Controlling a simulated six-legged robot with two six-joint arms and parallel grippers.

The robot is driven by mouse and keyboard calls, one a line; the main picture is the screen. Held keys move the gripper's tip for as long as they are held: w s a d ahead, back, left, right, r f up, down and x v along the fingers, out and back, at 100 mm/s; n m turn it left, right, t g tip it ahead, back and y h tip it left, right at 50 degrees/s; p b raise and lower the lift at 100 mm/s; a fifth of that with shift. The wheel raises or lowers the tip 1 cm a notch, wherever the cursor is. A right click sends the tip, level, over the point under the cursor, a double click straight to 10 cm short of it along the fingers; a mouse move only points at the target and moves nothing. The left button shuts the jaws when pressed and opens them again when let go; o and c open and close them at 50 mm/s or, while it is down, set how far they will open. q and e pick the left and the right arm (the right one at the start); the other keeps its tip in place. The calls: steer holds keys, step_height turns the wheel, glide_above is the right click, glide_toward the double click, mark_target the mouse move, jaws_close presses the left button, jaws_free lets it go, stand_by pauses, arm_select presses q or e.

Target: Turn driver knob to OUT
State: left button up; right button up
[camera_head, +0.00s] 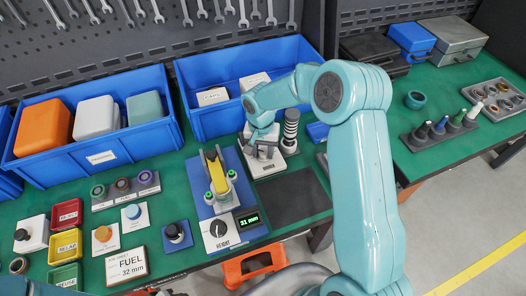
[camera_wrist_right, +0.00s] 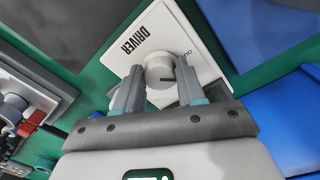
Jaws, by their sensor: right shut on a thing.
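The white driver panel (camera_wrist_right: 150,35) carries the black word DRIVER and, at its right, small lettering partly covered by a finger. The round white driver knob (camera_wrist_right: 158,66) has a short dark pointer line aimed to the right in the wrist view. My right gripper (camera_wrist_right: 159,75) is shut on the knob, one finger on each side of it. In the head view my right gripper (camera_head: 264,142) reaches down over the white driver panel (camera_head: 272,167) and hides the knob. My left gripper is out of view.
A black-and-white striped post (camera_head: 290,130) stands beside my right gripper. A blue bin (camera_head: 215,125) is behind it. The blue height fixture (camera_head: 207,188), with a knob and a display (camera_head: 247,220) reading 31 mm, is to the left. A bare dark mat (camera_head: 295,195) lies in front.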

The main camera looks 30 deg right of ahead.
mark_target(262, 153)
steer(key=n+b, duration=0.2)
steer(key=n, duration=0.1)
steer(key=shift+d+f, duration=0.1)
steer(key=shift+n+b, duration=0.6)
steer(key=shift+n, duration=1)
steer(key=o, duration=1.1)
steer(key=shift+c, duration=0.2)
step_height(262, 153, up, 16)
steer(key=shift+a+r, duration=0.25)
steer(key=shift+a, duration=0.1)
